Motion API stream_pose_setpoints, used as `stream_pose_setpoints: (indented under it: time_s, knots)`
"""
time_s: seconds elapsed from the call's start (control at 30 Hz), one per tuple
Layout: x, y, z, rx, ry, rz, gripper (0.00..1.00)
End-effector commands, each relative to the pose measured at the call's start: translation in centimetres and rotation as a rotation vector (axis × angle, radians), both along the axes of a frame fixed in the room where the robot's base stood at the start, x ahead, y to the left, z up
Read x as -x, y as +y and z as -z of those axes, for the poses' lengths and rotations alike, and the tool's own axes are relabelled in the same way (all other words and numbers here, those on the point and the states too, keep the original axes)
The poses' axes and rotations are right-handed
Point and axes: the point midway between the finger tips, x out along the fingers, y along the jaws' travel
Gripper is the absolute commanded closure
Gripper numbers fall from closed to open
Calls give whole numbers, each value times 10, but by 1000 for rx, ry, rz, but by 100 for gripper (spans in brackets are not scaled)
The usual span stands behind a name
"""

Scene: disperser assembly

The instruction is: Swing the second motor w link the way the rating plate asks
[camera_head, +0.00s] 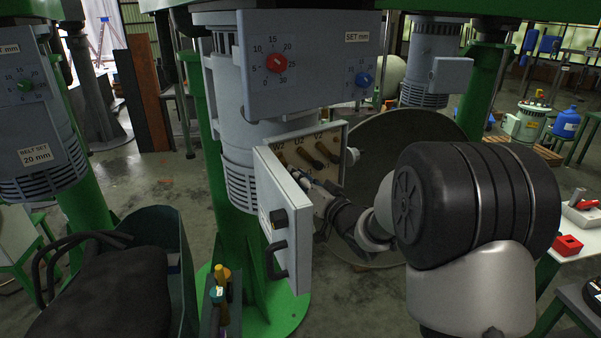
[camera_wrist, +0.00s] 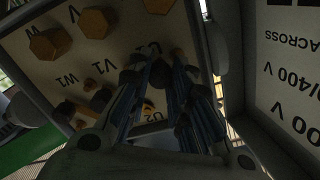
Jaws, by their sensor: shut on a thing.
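The second motor's terminal box (camera_head: 341,139) is open, with a pale board marked W2, U2 and V2 along the top. My gripper (camera_head: 310,184) reaches into the box from the right, low on the board. In the wrist view my gripper (camera_wrist: 160,75) is shut by the U1 mark; the fingers mostly hide what they hold, apparently the W link at the W2 side. Brass links with dark knobs (camera_head: 322,155) show near U2 and V2. The board (camera_wrist: 35,75) appears inverted in the wrist view, with hex nuts above. The rating plate (camera_wrist: 290,70) is only partly visible, showing "ACROSS" and "400 V".
The box door (camera_head: 286,220) hangs open at the left of my gripper, with a black handle. A control panel with red knob (camera_head: 276,63) and blue knob (camera_head: 363,79) overhangs the box. A dark bin (camera_head: 158,228) stands lower left.

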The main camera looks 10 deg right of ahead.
Motion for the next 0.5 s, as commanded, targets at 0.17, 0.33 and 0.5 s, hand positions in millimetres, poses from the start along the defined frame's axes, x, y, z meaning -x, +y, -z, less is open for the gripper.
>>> stream_pose_setpoints:
  time_s: [0.17, 0.33, 0.5]
  knots:
    - [3, 7, 1, -108, 51, -1, 100]
    - [5, 11, 3, -183, 86, 0, 100]
    - [6, 13, 4, -226, 106, 1, 100]
